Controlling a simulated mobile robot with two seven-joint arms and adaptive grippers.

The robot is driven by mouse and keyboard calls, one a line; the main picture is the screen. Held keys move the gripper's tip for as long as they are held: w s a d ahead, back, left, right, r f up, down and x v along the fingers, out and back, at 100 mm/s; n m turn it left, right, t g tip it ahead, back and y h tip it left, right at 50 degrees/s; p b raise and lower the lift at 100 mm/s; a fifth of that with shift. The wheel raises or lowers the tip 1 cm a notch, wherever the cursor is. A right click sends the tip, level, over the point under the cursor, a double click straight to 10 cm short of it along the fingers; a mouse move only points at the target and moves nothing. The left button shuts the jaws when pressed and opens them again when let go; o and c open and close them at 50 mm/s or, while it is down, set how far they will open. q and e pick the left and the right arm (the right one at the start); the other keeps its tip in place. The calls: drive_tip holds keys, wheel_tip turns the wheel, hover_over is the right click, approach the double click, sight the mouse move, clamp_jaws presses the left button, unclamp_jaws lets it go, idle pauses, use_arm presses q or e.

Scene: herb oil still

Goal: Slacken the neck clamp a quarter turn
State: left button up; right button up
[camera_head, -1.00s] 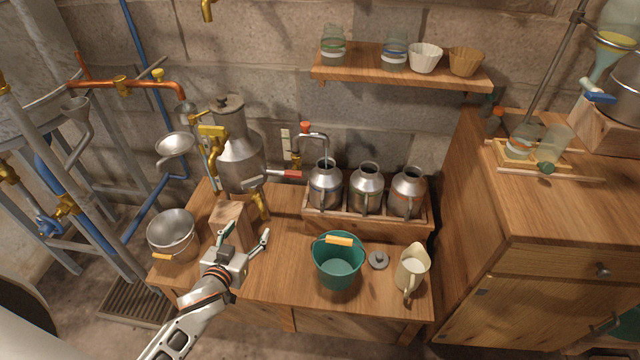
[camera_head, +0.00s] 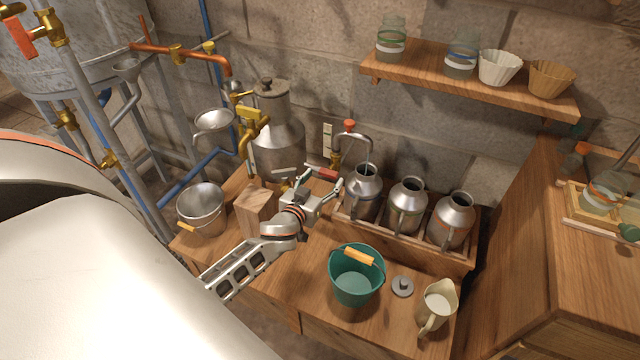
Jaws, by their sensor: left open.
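The metal still pot (camera_head: 278,140) stands at the back left of the wooden bench, with a narrower capped neck on top. I cannot pick out the neck clamp for certain. A brass fitting with a yellow handle (camera_head: 250,118) sits at the pot's left side, by the neck. A red-handled lever (camera_head: 321,172) sticks out to the right from lower on the pot. My left gripper (camera_head: 324,181) is open and empty, with its fingers close to the red lever; I cannot tell if they touch. My right gripper is not in view.
Right of my left gripper, several metal cans (camera_head: 407,205) stand in a wooden rack below a red-topped tap (camera_head: 349,126). A wooden block (camera_head: 257,208) and a steel bucket (camera_head: 203,208) are to the left. A green bucket (camera_head: 355,285) and a cream jug (camera_head: 437,305) stand in front.

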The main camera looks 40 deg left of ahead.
sight(327, 175)
use_arm(q)
drive_tip(key=shift+x, duration=1.6)
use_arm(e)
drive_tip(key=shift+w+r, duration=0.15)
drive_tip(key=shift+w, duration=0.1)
use_arm(q)
drive_tip(key=c, duration=1.2)
drive_tip(key=shift+n, duration=0.4)
drive_tip(key=shift+n+h, duration=0.4)
drive_tip(key=shift+n, duration=0.5)
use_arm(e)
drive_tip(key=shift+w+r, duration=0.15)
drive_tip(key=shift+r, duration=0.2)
